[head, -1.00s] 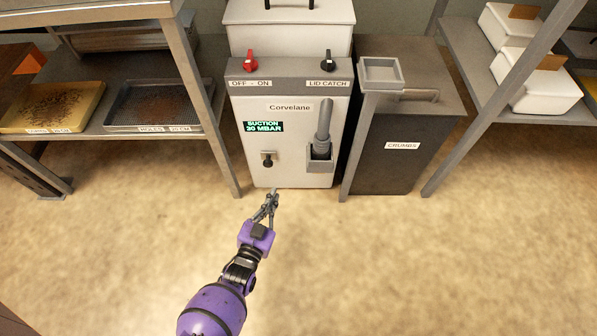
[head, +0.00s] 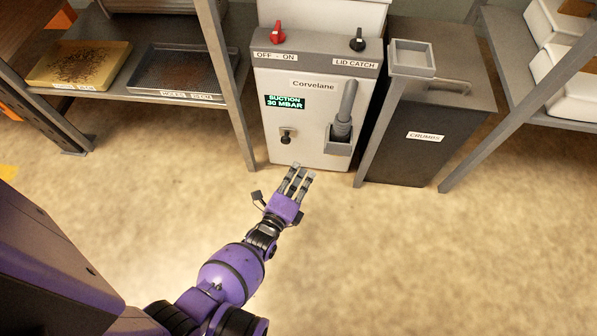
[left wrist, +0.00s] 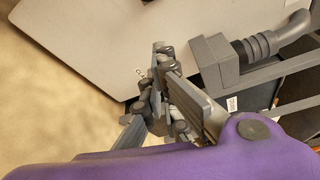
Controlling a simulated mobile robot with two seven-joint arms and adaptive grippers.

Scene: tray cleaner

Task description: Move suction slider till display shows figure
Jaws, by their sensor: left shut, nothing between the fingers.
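The white Corvelane machine (head: 310,110) stands at the top middle of the head view. Its green-lit display (head: 285,101) reads SUCTION 30 MBAR. The suction slider, a small black knob (head: 287,134), sits on the front panel below the display. My left gripper (head: 299,170) is shut and empty, low in front of the machine and below the knob in the picture; whether it touches the panel cannot be told. In the left wrist view my left gripper's fingers (left wrist: 165,90) show before the white front; the slider is not clear there. My right gripper is not in view.
A grey hose (head: 346,105) in its holder is right of the slider. A red OFF-ON knob (head: 277,30) and a black lid catch knob (head: 358,40) are above. A dark CRUMBS bin (head: 425,135) stands at right, a shelf leg (head: 236,110) at left. The floor in front is clear.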

